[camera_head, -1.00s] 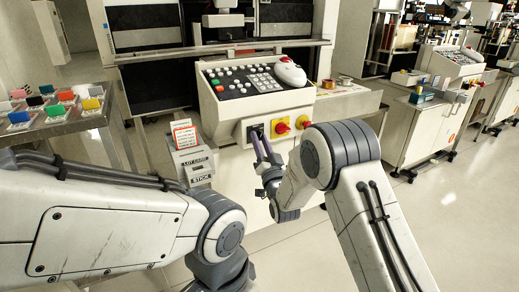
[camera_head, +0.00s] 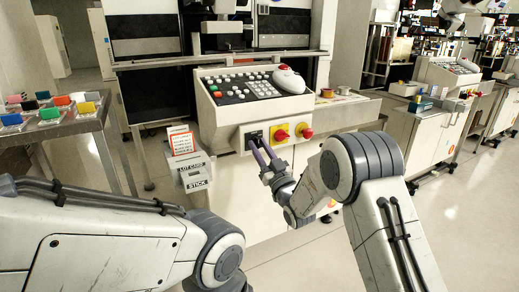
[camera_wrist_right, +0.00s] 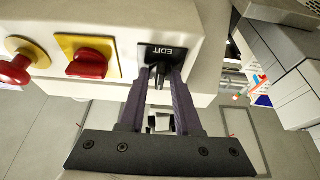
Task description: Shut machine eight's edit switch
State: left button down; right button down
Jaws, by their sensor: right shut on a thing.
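The edit switch (camera_wrist_right: 160,76) is a small dark lever on a black plate labelled EDIT (camera_wrist_right: 165,52), upside down in the right wrist view. In the head view its black plate (camera_head: 254,136) is at the left end of the console's front panel. My right gripper (camera_head: 257,148) reaches up to it from below right. In the right wrist view its two purple fingers (camera_wrist_right: 161,80) are shut on the switch, one on each side, and partly hide it. My left arm enters from the left; its gripper is out of view.
A red knob on a yellow plate (camera_head: 281,135) and a red button (camera_head: 305,132) sit right beside the switch. The white console (camera_head: 225,108) has keys and a trackball. A lot card holder (camera_head: 193,172) stands to the left.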

jog(key=c, duration=0.9)
grip_release()
jog(key=shift+a, duration=0.1)
jog(key=shift+s, duration=0.1)
jog(key=p+v, duration=0.1)
jog(key=v, duration=0.9)
jog(key=shift+p, duration=0.3)
jog(key=shift+s+f, duration=0.1)
jog(key=shift+f, duration=0.05)
